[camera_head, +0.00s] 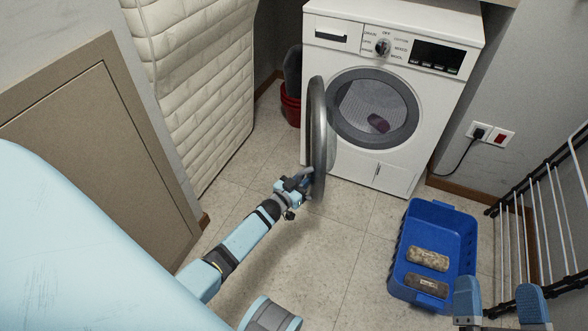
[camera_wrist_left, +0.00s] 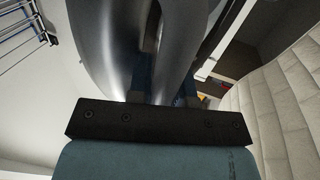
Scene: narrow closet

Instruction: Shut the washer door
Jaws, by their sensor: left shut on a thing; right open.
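The white washer (camera_head: 350,150) stands at the back, with its round drum opening uncovered and a dark reddish item lying inside. The washer door (camera_head: 317,125), a grey ring seen nearly edge-on, stands swung open at the left of the opening. My left gripper (camera_head: 308,180) is shut on the lower left part of the door's rim. In the left wrist view the grey door rim (camera_wrist_left: 145,45) runs between the fingers, and the fingertips are partly hidden. My right gripper (camera_head: 505,300) is open and empty at the lower right, near the blue basket.
A blue basket (camera_head: 400,250) with two rolled items stands on the floor at right. A drying rack (camera_head: 545,210) is at the far right. A red bucket (camera_head: 290,108) is left of the washer. A quilted white panel (camera_head: 195,80) lines the left.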

